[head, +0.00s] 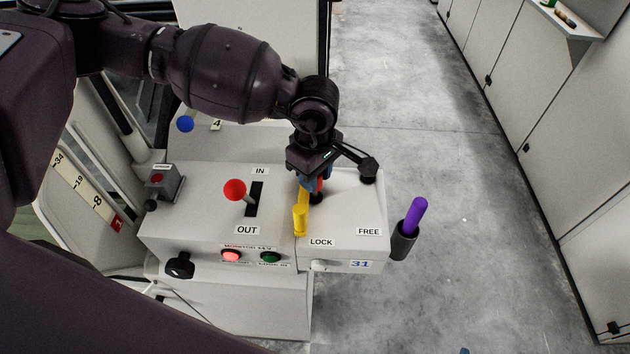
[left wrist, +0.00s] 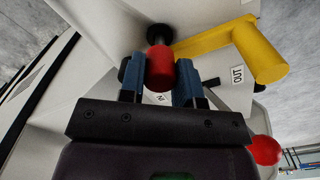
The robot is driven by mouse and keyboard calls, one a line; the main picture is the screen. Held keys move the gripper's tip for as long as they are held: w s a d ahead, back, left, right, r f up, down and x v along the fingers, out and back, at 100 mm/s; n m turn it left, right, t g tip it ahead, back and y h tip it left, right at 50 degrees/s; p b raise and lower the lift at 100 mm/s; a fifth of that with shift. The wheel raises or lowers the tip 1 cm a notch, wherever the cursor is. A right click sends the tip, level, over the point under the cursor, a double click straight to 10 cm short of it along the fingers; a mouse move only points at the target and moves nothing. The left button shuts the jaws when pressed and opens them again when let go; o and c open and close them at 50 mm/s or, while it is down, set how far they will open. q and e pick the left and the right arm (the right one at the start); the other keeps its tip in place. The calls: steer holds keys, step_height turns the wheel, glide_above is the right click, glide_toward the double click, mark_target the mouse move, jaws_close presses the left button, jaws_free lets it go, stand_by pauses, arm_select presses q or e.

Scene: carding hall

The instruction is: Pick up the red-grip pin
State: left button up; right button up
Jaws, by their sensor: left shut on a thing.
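The red-grip pin (left wrist: 160,68) is between the blue fingertips of my left gripper (left wrist: 158,80) in the left wrist view. My left gripper (head: 314,182) is shut on it, reaching down over the right part of the white control box. In the head view only a sliver of the red grip (head: 320,185) shows beside the fingers. A round black part (left wrist: 158,34) lies just beyond the grip's far end; I cannot tell whether the pin is seated in it. My right gripper is not in view.
A yellow lever (head: 300,220) stands close to the left fingers, above the LOCK label. A red-knob lever (head: 235,189) stands in the IN/OUT slot. A purple-grip pin (head: 415,216) sits in a black holder at the box's right side. Open floor (head: 470,200) lies to the right.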

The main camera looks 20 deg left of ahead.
arm_select(q)
step_height(320, 180, up, 20)
steer(key=p, duration=0.1)
stand_by(0.5)
steer(key=shift+r+p, duration=0.2)
steer(key=shift+p, duration=0.15)
step_height(320, 180, up, 8)
steer(key=p, duration=0.3)
steer(key=shift+f, duration=0.2)
stand_by(1.2)
